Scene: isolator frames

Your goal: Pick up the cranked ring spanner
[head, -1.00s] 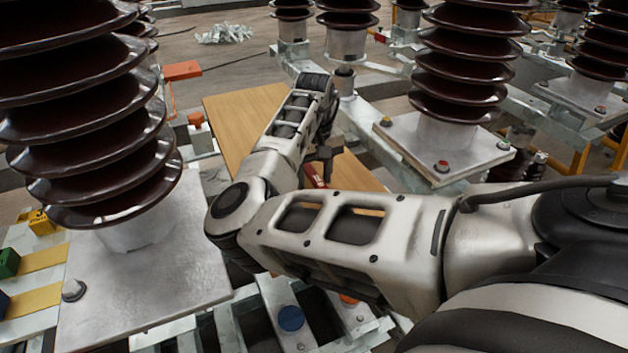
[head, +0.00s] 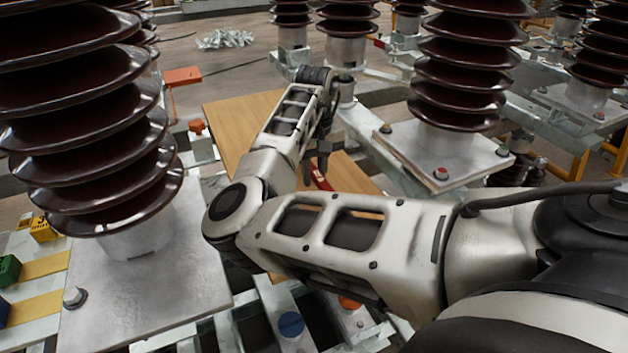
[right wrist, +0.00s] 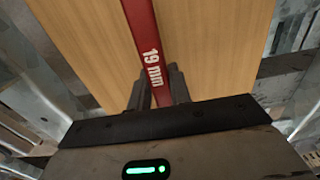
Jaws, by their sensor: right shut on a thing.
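The cranked ring spanner (right wrist: 142,30) is red with white "19 mm" lettering. In the right wrist view its shank runs from the top edge down between my fingers; its ends are out of that view. My right gripper (right wrist: 160,88) is shut on the shank. In the head view the gripper (head: 318,168) is small behind my forearm, with a short red piece of the spanner (head: 321,180) beside it. I cannot tell whether the spanner touches the wooden board (head: 234,118) below. My left gripper is not in view.
Large brown ribbed insulators on metal plates stand at left (head: 85,130) and right (head: 458,75) of the board. An orange-topped post (head: 197,128) is by the board's left edge. Steel frame beams (head: 375,125) run along the right. Coloured blocks (head: 42,230) sit at far left.

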